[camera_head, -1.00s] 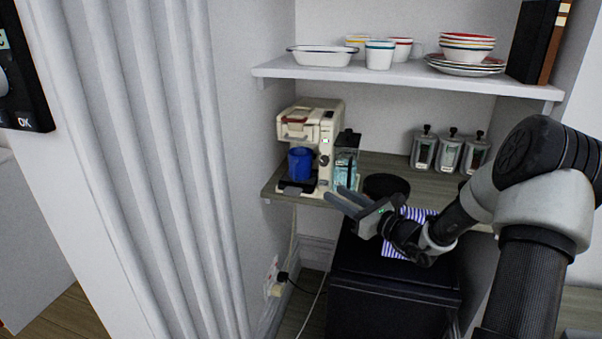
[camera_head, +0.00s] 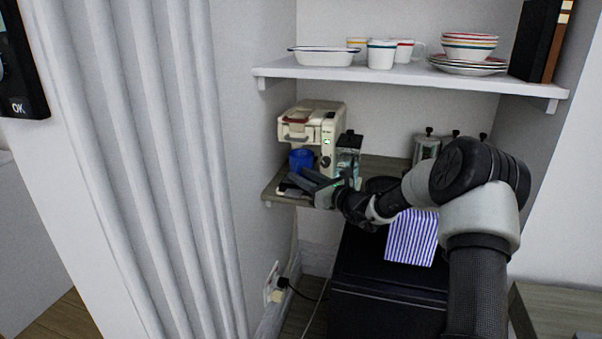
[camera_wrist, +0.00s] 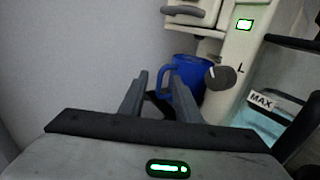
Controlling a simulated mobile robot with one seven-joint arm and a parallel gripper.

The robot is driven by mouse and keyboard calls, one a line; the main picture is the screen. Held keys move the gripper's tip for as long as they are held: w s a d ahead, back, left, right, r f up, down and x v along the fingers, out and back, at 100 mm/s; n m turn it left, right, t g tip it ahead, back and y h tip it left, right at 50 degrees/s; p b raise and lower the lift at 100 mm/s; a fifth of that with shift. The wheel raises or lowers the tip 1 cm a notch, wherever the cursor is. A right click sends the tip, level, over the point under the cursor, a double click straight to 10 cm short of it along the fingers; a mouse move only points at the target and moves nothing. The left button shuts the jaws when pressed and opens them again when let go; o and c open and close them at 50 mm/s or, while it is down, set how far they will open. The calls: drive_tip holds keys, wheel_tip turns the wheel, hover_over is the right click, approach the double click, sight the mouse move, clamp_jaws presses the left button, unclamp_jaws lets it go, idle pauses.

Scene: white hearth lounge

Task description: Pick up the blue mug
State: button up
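The blue mug (camera_head: 301,158) stands on the base of the cream coffee machine (camera_head: 313,126), under its spout. In the wrist view the blue mug (camera_wrist: 188,72) is straight ahead, with its handle on the left side. My gripper (camera_head: 292,182) is in front of the mug, its fingers pointing at it and covering the mug's lower part in the head view. In the wrist view my gripper (camera_wrist: 158,85) is open, with a gap between the two fingers. The mug's handle and left side show in line with that gap. I cannot tell whether a finger touches the mug.
A clear water tank (camera_head: 348,160) stands right of the mug, close to my gripper. Above is a white shelf (camera_head: 420,78) with cups, bowls and plates. Canisters (camera_head: 427,148) stand right on the lower shelf. A striped cloth (camera_head: 412,238) hangs over a black cabinet below.

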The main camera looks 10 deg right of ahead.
drive_tip(key=shift+w+a, duration=0.35)
drive_tip(key=shift+w, duration=0.15)
clamp_jaws()
drive_tip(key=shift+r, duration=0.2)
idle(0.9)
